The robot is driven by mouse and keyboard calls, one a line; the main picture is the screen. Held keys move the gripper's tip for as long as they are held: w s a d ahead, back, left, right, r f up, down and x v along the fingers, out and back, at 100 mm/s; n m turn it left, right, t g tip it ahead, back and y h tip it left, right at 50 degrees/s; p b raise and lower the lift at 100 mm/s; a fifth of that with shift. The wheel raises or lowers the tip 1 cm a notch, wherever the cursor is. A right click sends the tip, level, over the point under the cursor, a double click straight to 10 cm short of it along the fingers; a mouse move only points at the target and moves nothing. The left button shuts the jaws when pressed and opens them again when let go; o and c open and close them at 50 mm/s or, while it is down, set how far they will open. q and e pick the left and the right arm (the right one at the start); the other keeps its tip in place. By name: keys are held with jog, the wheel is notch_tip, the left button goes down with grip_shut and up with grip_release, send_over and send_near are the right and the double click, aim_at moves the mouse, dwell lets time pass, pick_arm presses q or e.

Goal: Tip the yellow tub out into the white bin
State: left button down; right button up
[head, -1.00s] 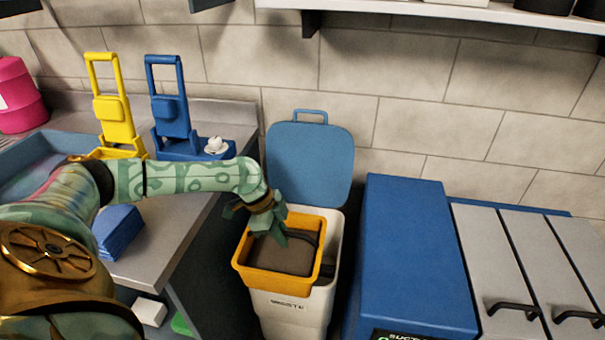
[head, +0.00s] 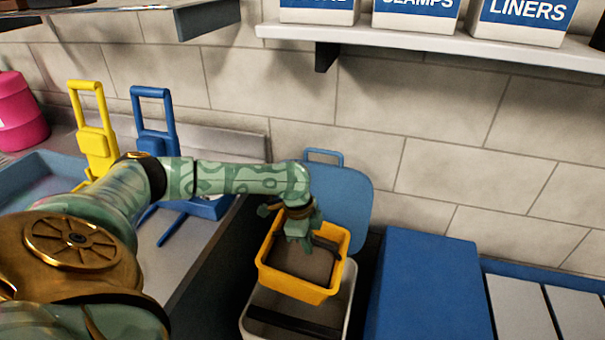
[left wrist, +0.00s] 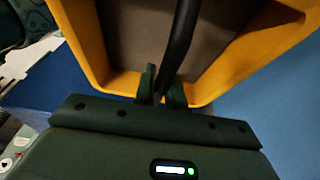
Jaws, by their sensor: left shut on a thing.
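The yellow tub (head: 290,287) hangs above the white bin (head: 347,297) in the head view. It looks roughly level, with a grey-brown inside. My left gripper (head: 301,243) is at the tub's back side. In the left wrist view, its fingers (left wrist: 163,88) are shut at the tub's rim (left wrist: 112,82), by a dark bar that crosses the opening. The bin is open, and its dark inside shows below the tub. Its blue lid (head: 348,205) stands up behind. I cannot tell what lies in the tub. My right gripper is not in view.
A blue box (head: 425,290) stands right of the bin. A grey counter (head: 190,260) is on the left, with a yellow dustpan-like tool (head: 97,145) and a blue one (head: 155,130). A shelf (head: 430,40) with white boxes runs along the tiled wall.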

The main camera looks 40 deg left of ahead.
aim_at(339, 255)
pick_arm(q)
jog(key=w+d+r+g+y, duration=0.1)
jog(key=y, duration=0.1)
jog(key=w+d+r+g+y, duration=0.1)
jog(key=d+r+y, duration=0.1)
jog(key=f+y+b, duration=0.1)
jog(key=d+f+g+y+b, duration=0.1)
jog(key=b, duration=0.1)
jog(key=f+g+y+b, duration=0.1)
jog(key=f+y, duration=0.1)
jog(key=shift+w+d+b, duration=0.35)
jog(key=shift+w+d, duration=0.05)
jog(key=shift+w+d+f+g+y, duration=0.1)
jog(key=shift+d+f+g+y, duration=0.1)
jog(key=shift+g+y, duration=0.4)
jog(key=shift+d+f+g+y+p, duration=0.1)
jog(key=shift+f+g+y+p, duration=0.2)
jog(key=shift+y+p, duration=0.35)
jog(key=shift+f+y, duration=0.25)
jog(key=shift+y, duration=0.1)
jog(key=shift+f+g, duration=0.3)
jog(key=shift+w+d+f+y+b, duration=0.1)
jog(key=shift+f+y+b, duration=0.2)
jog(key=shift+y, duration=0.1)
